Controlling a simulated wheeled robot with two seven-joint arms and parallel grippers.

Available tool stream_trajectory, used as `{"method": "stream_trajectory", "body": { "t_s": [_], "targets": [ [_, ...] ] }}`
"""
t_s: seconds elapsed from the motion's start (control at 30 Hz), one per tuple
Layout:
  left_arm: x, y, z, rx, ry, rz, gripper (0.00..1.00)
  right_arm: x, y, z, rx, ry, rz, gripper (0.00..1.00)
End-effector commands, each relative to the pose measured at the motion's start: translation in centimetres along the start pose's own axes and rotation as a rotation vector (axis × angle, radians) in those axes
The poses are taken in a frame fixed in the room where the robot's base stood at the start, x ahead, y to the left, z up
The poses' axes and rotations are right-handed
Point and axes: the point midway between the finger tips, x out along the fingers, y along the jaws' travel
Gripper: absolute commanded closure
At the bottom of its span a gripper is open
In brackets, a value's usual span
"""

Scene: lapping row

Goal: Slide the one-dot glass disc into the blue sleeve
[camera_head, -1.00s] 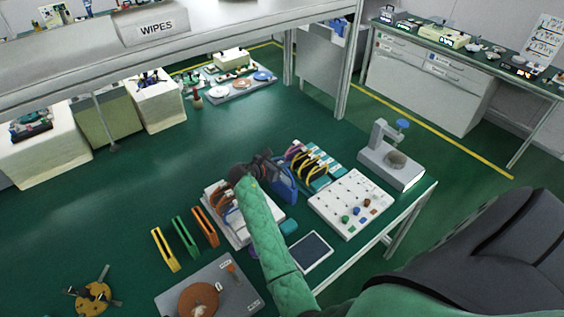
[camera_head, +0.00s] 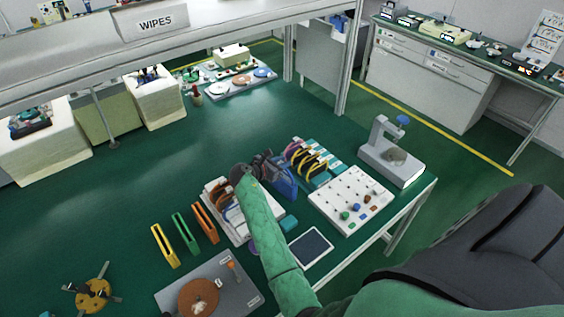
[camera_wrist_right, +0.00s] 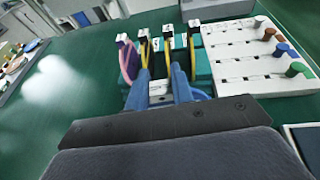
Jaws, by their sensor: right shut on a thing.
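My right gripper (camera_head: 266,163) reaches over the far end of the white rack. It is shut on the upright blue sleeve (camera_head: 286,184), which shows just in front of and below it. In the right wrist view the blue sleeve (camera_wrist_right: 181,88) shows as blue uprights just beyond my dark palm. My fingertips are mostly hidden there. I cannot make out the one-dot glass disc: clear glass and small dots are too fine to tell here. My left gripper is not in view.
The white rack (camera_head: 241,233) holds coloured arched pieces. Yellow (camera_head: 165,246), green (camera_head: 186,235) and orange (camera_head: 205,222) sleeves stand to its left. Purple and yellow arched pieces stand on a teal rack (camera_wrist_right: 201,68) ahead. A white peg board (camera_head: 350,200) is right.

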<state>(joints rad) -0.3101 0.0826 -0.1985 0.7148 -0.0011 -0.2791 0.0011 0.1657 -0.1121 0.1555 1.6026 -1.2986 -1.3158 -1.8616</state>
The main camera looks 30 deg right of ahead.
Motion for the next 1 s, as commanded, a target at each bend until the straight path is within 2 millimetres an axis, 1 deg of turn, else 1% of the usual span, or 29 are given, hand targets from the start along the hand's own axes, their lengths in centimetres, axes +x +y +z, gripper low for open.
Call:
{"method": "stream_trajectory", "body": {
  "t_s": [1.0],
  "targets": [
    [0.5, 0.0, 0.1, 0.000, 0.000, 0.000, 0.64, 0.7, 0.0, -1.9, 0.000, 0.000, 0.000, 1.00]
  ]
}}
